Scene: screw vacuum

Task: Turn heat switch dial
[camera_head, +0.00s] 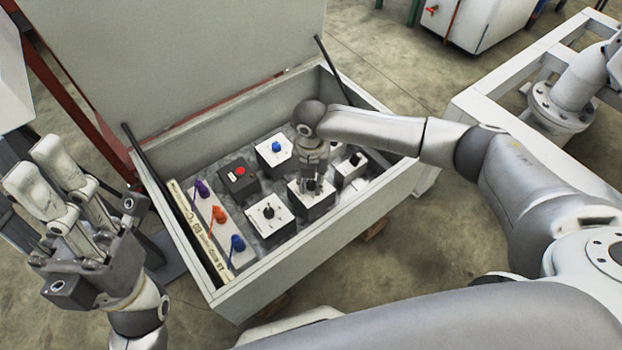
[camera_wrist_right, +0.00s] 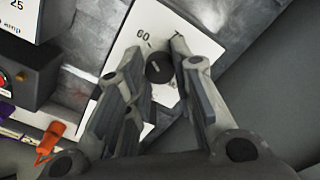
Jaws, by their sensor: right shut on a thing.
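A white switch box with a round black dial (camera_wrist_right: 160,68) shows in the right wrist view, with "60" printed beside the dial. In the head view this white box (camera_head: 309,205) sits inside the large open case, partly covered by my right gripper. No word naming it as the heat switch is readable. My right gripper (camera_head: 312,182) points down over the box, its fingers on either side of the dial and shut on it. In the head view the contact itself is hidden. My left gripper (camera_head: 38,168) is open and empty, pointing up, left of the case.
The grey case (camera_head: 372,215) has its lid (camera_head: 170,60) raised. Around the gripped box stand another white dial box (camera_head: 269,217), a blue-knob box (camera_head: 275,150), a red-button box (camera_head: 239,177) and a strip with coloured connectors (camera_head: 203,222).

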